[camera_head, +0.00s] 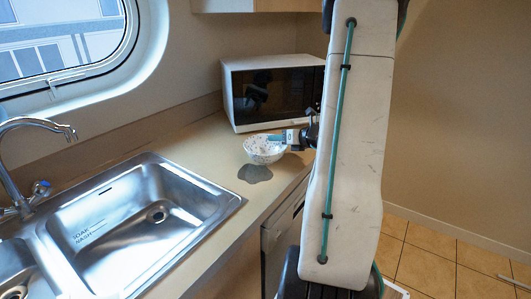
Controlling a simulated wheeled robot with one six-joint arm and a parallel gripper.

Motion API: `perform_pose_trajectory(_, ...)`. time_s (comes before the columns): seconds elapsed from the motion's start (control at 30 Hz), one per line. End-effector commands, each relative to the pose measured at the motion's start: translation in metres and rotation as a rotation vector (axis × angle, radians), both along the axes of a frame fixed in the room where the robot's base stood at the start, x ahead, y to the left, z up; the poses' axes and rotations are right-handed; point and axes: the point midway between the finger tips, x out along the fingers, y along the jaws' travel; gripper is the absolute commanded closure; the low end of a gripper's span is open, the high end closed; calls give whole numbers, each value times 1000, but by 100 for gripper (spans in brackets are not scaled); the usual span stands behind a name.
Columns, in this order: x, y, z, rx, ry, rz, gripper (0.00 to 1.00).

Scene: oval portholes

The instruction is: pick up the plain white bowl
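A small white bowl (263,152) is on the counter in front of the microwave. Its surface looks speckled or patterned rather than plain at this size. My gripper (279,138) reaches in from the right, and its tips overlap the bowl's right rim in the picture. The fingers are too small to tell whether they are open or shut, or whether they touch the rim. I cannot tell whether the bowl rests on the counter or is slightly above it.
A flat grey patch (255,173) lies on the counter just in front of the bowl. A white microwave (229,97) with a dark door stands behind. A steel sink (150,225) and faucet (38,123) are at the left. My arm covers the right of the counter.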

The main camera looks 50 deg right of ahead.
Motion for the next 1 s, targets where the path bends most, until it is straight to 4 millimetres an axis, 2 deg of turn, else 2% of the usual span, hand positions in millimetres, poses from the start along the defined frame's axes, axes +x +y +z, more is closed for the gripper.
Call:
perform_pose_trajectory(0.17, 0, 0, 0, 0, 0, 0, 61)
perform_pose_trajectory(0.3, 0, 0, 0, -1, 0, 0, 100)
perform_pose_trajectory(0.77, 0, 0, 1, -1, 0, -1, 100)
perform_pose_trajectory(1.0, 0, -1, 17, -3, -1, -1, 100)
